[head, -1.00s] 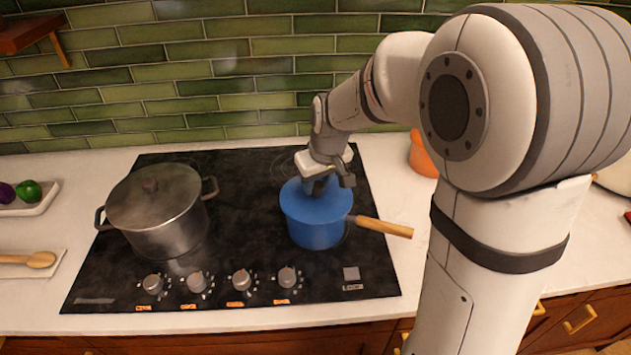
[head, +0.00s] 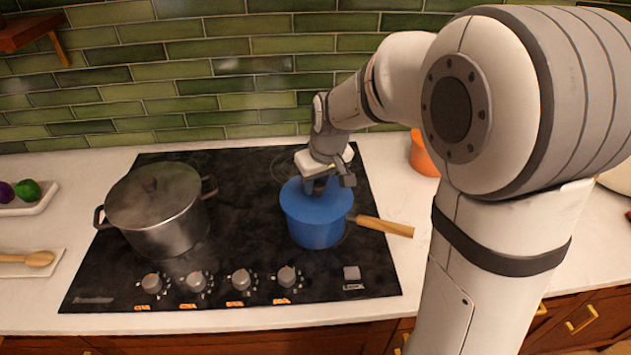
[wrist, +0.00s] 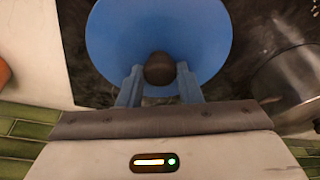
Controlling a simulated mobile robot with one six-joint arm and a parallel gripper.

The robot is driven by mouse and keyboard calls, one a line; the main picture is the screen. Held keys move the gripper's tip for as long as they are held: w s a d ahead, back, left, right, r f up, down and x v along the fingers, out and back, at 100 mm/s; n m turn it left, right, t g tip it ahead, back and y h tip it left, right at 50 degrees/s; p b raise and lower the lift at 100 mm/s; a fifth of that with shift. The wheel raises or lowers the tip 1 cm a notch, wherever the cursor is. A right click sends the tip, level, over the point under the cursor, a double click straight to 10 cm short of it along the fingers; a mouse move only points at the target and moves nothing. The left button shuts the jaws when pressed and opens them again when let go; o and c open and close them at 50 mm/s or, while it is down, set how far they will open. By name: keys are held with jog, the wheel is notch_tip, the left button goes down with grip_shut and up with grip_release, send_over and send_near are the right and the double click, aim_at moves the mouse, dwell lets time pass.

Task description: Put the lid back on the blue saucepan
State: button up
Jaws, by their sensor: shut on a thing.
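The blue saucepan (head: 316,234) stands on the right side of the hob, with its wooden handle pointing right. Its blue lid (head: 298,200) covers the top and looks level; I see no clear gap at the rim. My gripper (head: 319,186) is directly above the lid, pointing down. In the wrist view, the two blue fingers (wrist: 160,80) are shut on the lid's dark round knob (wrist: 160,68), and the blue lid (wrist: 160,25) spreads out beyond them. The inside of the pan is hidden.
A lidded steel pot (head: 160,222) stands on the left of the black hob (head: 235,225). Control knobs line the front edge. An orange container (head: 424,156) is at the right behind my arm. A green tiled wall (head: 210,90) closes the back.

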jog(key=o, duration=1.7)
jog(key=shift+c, duration=0.2)
jog(key=shift+r, duration=0.1)
jog(key=shift+r+p, duration=2.25)
jog(key=shift+r, duration=1.2)
jog(key=shift+c, duration=0.5)
grip_shut()
